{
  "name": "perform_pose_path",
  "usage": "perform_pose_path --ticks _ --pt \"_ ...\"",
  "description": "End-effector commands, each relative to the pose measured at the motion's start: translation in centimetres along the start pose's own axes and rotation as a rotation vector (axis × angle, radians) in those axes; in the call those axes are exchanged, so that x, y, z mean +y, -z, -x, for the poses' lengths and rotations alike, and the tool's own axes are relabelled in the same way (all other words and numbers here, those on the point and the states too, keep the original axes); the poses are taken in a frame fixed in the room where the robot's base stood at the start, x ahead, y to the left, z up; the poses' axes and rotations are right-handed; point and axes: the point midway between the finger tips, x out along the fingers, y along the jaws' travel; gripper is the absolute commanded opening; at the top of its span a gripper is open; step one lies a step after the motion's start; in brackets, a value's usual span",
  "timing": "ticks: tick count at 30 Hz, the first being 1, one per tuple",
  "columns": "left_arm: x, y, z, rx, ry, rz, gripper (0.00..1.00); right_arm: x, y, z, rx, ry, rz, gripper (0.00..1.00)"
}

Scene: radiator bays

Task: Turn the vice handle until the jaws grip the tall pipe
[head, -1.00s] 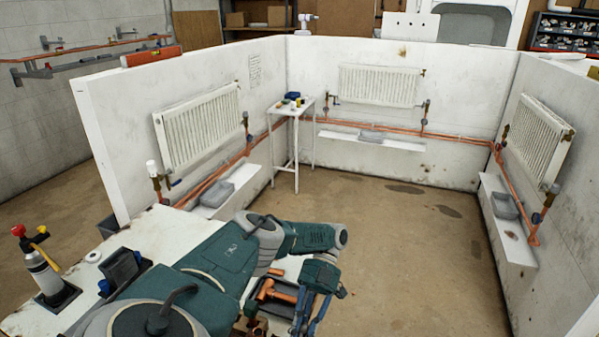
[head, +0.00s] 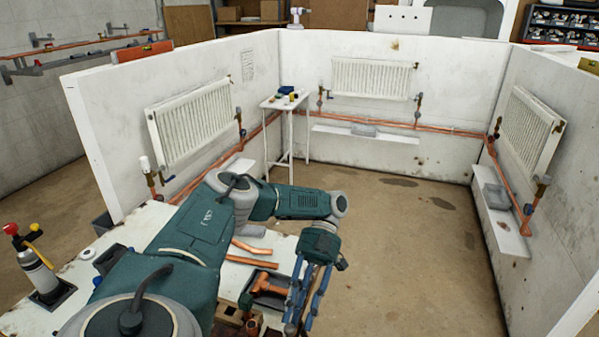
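My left gripper (head: 299,326) points down over the front edge area of the white workbench (head: 150,222). Its two blue fingers stand apart with a gap between them, and I see nothing held. The fingertips are close to the bottom of the head view. The vice, its handle and the jaws cannot be made out; that area is cut off by the frame or covered by my arm. No tall upright pipe can be picked out with certainty. A short copper piece (head: 254,326) shows at the bottom edge. My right gripper is not in view.
A dark tray (head: 246,296) with copper fittings lies left of the gripper. Loose copper pipes (head: 252,262) lie behind it. The floor (head: 400,260) to the right is clear.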

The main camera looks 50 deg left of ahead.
Motion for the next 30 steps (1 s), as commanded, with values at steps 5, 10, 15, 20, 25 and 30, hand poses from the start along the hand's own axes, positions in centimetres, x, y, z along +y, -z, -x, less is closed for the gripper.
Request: perform_pose_path --ticks 5,10,15,20,25,30 --pt "-0.4 1.4 0.9 -0.002 -0.001 0.000 0.29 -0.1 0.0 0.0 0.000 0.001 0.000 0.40" --pt "-0.5 1.7 1.0 -0.001 0.000 0.000 0.29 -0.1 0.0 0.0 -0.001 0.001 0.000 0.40" --pt "-0.5 1.7 1.0 -0.001 0.000 0.000 0.29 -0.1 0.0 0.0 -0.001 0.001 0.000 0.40" --pt "-0.6 2.0 1.2 -0.001 -0.001 0.000 0.00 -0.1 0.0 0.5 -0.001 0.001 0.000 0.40" --pt "-0.9 3.5 1.9 -0.002 -0.005 0.002 0.00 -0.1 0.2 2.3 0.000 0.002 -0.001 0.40" --pt "-1.3 4.8 2.4 -0.003 -0.012 0.005 0.00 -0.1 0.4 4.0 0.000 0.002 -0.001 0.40"
